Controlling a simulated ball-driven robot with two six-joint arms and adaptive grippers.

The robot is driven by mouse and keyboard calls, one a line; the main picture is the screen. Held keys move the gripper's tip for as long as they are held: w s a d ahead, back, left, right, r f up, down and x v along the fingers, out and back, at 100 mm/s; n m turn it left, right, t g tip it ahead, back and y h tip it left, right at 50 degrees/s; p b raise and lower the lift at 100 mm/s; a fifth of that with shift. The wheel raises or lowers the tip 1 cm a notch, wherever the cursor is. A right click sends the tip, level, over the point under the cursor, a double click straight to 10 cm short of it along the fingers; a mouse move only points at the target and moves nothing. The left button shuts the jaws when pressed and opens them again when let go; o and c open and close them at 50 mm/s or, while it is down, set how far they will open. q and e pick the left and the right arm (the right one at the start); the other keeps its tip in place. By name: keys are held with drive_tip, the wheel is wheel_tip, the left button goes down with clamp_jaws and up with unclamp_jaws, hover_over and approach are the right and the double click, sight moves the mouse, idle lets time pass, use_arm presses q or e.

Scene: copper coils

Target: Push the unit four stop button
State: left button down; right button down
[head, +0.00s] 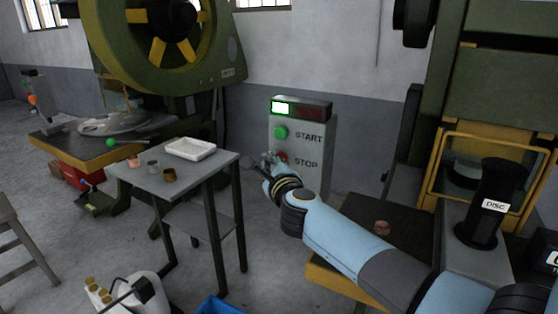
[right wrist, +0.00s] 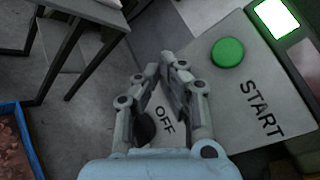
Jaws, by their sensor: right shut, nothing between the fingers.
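The control box (head: 316,180) stands upright against the wall in the middle of the head view. It has a green button (head: 281,132) marked START and, below it, a red button (head: 284,157) marked STOP. My right gripper (head: 268,158) is shut and empty, with its fingertips just left of the red button; contact cannot be told. In the right wrist view the shut fingers (right wrist: 162,68) lie over the lower part of the panel, below the green button (right wrist: 228,52). The red button is hidden there, and lettering is partly covered. My left gripper is not in view.
A small table (head: 215,165) with a white tray (head: 190,149) and several small cups stands left of the box. A green press (head: 190,75) is behind it. At right is another press with a dark DISC cylinder (head: 490,225). A blue bin (head: 218,306) lies below.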

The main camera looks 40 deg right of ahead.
drive_tip(key=shift+d, duration=0.1)
idle(0.7)
drive_tip(key=shift+w+d, duration=0.15)
drive_tip(key=shift+d, duration=0.15)
drive_tip(key=shift+w+d, duration=0.2)
drive_tip(key=shift+d, duration=0.25)
idle(0.8)
idle(0.3)
drive_tip(key=shift+s+a+p, duration=0.3)
drive_tip(key=shift+s+a, duration=0.1)
drive_tip(key=shift+a, duration=0.45)
drive_tip(key=a, duration=0.1)
drive_tip(key=s+a, duration=0.1)
drive_tip(key=a, duration=0.1)
drive_tip(key=s+a, duration=0.1)
drive_tip(key=shift+a+p, duration=0.3)
drive_tip(key=shift+a, duration=0.05)
